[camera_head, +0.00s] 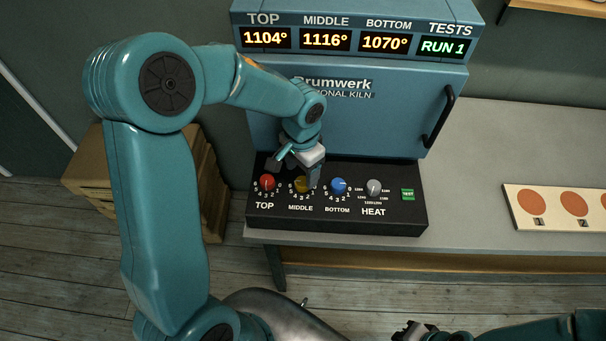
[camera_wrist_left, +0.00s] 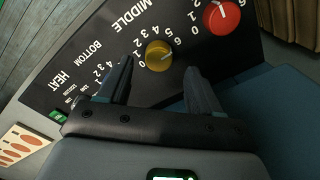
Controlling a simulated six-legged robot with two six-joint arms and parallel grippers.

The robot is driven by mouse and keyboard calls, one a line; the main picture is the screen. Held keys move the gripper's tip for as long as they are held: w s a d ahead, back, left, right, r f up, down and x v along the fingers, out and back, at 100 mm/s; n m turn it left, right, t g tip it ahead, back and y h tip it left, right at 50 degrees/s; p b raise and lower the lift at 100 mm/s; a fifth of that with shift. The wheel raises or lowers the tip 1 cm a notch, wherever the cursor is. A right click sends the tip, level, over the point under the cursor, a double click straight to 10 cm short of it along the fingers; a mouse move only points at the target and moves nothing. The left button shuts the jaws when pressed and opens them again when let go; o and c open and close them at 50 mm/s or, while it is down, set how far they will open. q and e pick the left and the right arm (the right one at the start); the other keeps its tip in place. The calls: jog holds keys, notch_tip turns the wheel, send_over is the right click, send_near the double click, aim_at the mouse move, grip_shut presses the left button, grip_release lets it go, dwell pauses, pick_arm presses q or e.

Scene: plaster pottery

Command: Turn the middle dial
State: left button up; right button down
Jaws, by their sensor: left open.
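The yellow middle dial (camera_head: 301,185) sits on the black control panel (camera_head: 340,216) above the word MIDDLE, partly hidden by my left gripper in the head view. My left gripper (camera_head: 294,172) is open above it. In the left wrist view the yellow dial (camera_wrist_left: 159,54) shows between and just beyond the two open fingertips (camera_wrist_left: 158,68), with clear gaps on both sides. I cannot tell the exact height of the fingertips over the panel. My right gripper (camera_head: 412,331) is at the bottom edge of the head view, and its jaws are unclear.
The red TOP dial (camera_head: 267,182) is left of the yellow one; the blue BOTTOM dial (camera_head: 338,186) and grey HEAT dial (camera_head: 374,187) are to its right, then a green TEST button (camera_head: 407,194). The kiln (camera_head: 400,110) stands behind; its display reads MIDDLE 1116°. A card with orange discs (camera_head: 552,208) lies right.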

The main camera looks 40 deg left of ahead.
aim_at(302, 182)
pick_arm(q)
jog(key=shift+s+d+f, duration=0.1)
jog(key=shift+s+f, duration=0.05)
jog(key=shift+f, duration=0.45)
jog(key=shift+s+f, duration=0.1)
jog(key=shift+f, duration=0.45)
jog(key=shift+w+f, duration=0.35)
jog(key=shift+f, duration=0.3)
jog(key=shift+s+r, duration=0.1)
jog(key=shift+s, duration=0.1)
jog(key=shift+c, duration=0.3)
jog(key=c, duration=1)
